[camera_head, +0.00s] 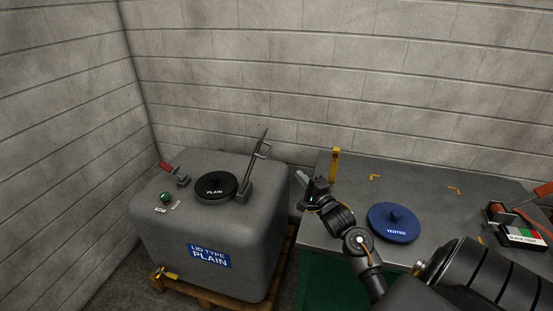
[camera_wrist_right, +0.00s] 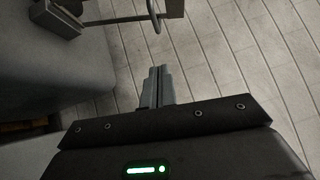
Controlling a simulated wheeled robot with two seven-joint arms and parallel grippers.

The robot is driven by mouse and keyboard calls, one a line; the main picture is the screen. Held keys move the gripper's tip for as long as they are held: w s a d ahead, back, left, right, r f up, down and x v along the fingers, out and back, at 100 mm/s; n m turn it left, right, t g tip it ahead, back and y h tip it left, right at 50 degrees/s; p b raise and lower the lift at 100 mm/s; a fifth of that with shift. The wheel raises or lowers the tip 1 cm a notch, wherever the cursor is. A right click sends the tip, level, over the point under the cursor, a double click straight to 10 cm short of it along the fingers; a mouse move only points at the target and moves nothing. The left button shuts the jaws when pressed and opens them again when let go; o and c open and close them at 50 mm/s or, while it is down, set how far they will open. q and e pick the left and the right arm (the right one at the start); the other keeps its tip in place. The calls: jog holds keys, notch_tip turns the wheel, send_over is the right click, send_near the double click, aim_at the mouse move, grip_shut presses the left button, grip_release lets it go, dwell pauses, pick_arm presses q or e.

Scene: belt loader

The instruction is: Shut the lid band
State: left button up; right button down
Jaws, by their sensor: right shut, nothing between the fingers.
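A grey tank (camera_head: 215,225) carries a black lid marked PLAIN (camera_head: 215,188) on its top. The lid band (camera_head: 257,160) stands raised and tilted on a hinge bracket at the lid's right. A latch with a red handle (camera_head: 170,168) sits on the tank at the lid's left. My right gripper (camera_head: 302,177) is to the right of the tank and the raised band, apart from both. In the right wrist view its fingers (camera_wrist_right: 157,85) are together and empty, with part of the band (camera_wrist_right: 145,18) above them. My left gripper is not in view.
A grey table (camera_head: 345,175) stands at the right, with a blue lid marked VENTED (camera_head: 393,223) and a yellow post (camera_head: 334,165). A label block (camera_head: 521,236) lies at its right. The tank stands on a wooden pallet (camera_head: 205,296). A block wall is behind.

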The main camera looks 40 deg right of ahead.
jog(key=a+p+x, duration=0.2)
jog(key=x, duration=1)
jog(key=shift+w+a+r, duration=0.2)
jog(key=shift+w+a, duration=0.2)
jog(key=shift+w, duration=0.1)
